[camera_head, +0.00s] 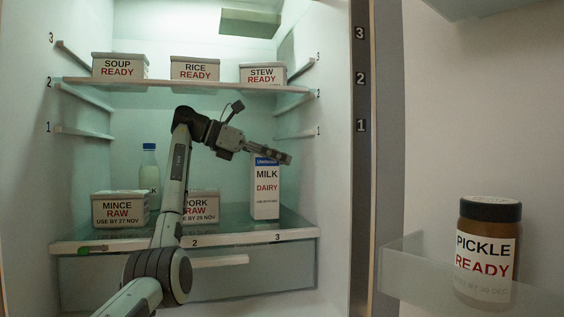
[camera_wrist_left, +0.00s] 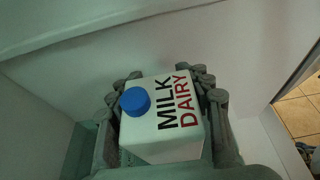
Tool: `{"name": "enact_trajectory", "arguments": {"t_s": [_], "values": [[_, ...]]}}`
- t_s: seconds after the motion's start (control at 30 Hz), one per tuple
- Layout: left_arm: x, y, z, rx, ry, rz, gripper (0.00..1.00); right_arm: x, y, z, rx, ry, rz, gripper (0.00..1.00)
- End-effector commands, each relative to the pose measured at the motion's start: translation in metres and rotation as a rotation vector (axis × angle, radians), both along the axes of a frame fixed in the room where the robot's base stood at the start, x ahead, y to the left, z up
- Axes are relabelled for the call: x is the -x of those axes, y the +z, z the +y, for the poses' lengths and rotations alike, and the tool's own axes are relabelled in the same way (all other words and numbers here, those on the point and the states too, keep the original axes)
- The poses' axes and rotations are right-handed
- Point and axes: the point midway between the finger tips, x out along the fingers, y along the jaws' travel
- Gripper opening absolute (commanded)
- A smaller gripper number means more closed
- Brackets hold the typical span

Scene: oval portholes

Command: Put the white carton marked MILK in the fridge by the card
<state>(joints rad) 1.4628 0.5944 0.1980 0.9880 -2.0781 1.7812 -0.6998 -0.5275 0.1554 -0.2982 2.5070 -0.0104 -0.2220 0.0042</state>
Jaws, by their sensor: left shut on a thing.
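The white carton marked MILK and DAIRY (camera_head: 266,187) is upright at the right end of the lower fridge shelf (camera_head: 230,239), above the shelf-edge number 3. I cannot tell whether its base touches the shelf. My left gripper (camera_head: 281,156) is shut on the carton near its top and partly hides its blue upper band. In the left wrist view the carton (camera_wrist_left: 170,135) sits between the fingers of my left gripper (camera_wrist_left: 165,84), with its blue cap on the left. My right gripper is not in view. No card shows clearly.
SOUP (camera_head: 119,67), RICE (camera_head: 194,69) and STEW (camera_head: 262,73) tubs, marked READY, stand on the upper shelf. MINCE (camera_head: 120,209) and PORK (camera_head: 203,206) tubs, marked RAW, and a blue-capped bottle (camera_head: 149,160) share the lower shelf. A PICKLE jar (camera_head: 485,252) is in the door rack.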

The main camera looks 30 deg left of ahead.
Motion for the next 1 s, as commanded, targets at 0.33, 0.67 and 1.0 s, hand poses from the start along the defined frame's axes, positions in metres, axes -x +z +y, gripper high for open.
{"name": "enact_trajectory", "arguments": {"t_s": [0.33, 0.67, 1.0], "values": [[0.0002, -0.0003, 0.0008, 0.001, 0.002, -0.002, 0.0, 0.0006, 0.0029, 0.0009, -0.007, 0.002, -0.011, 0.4], [-0.0001, -0.0026, 0.0006, 0.0, 0.0, 0.001, 0.7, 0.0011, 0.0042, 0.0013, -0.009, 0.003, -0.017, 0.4], [0.0054, 0.0031, 0.0065, 0.0, 0.004, 0.001, 0.7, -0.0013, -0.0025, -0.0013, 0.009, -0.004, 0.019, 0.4]]}}
